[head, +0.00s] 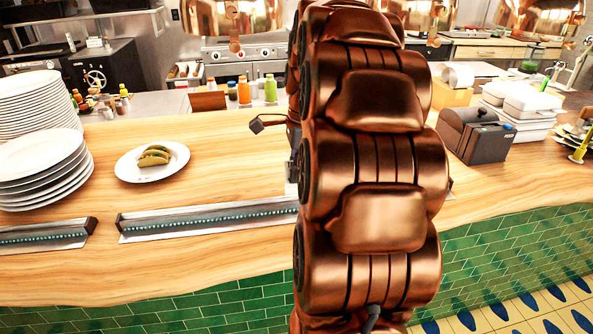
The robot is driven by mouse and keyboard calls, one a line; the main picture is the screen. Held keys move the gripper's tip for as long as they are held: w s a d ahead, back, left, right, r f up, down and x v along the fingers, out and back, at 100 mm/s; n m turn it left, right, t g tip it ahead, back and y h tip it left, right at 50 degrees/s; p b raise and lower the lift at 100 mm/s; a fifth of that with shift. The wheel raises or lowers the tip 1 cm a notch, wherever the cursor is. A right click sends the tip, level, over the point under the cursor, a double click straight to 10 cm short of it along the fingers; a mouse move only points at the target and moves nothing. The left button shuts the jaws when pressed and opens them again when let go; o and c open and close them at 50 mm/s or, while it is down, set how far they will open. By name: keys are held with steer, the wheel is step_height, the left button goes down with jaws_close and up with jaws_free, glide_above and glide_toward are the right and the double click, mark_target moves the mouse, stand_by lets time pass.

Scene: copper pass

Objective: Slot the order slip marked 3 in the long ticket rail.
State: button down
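A long metal ticket rail (210,217) with a row of small teal marks lies along the front of the wooden counter. Its right part runs behind my copper-coloured arm. A second rail (45,235) lies to its left and is cut off by the picture edge. No order slip shows in either visible stretch, and the slip marked 3 is not in sight. My gripper is mostly hidden behind my arm. Only a dark finger-like part (262,123) sticks out to the left of the arm, above the counter. Its opening and anything in it are hidden.
A plate with tacos (152,162) sits behind the long rail. Plate stacks (42,168) stand at the left. A dark printer-like box (475,135) and white containers (520,105) stand at the right. Bottles (244,90) stand at the back. Counter between taco plate and arm is clear.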

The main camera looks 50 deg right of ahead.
mark_target(294, 194)
steer(key=shift+f+b, duration=0.8)
steer(key=shift+f, duration=0.95)
stand_by(1.5)
steer(key=c, duration=0.8)
jaws_free()
steer(key=shift+o, duration=0.2)
steer(key=shift+r, duration=0.15)
steer(key=shift+r+p, duration=1.2)
steer(key=shift+r, duration=1.7)
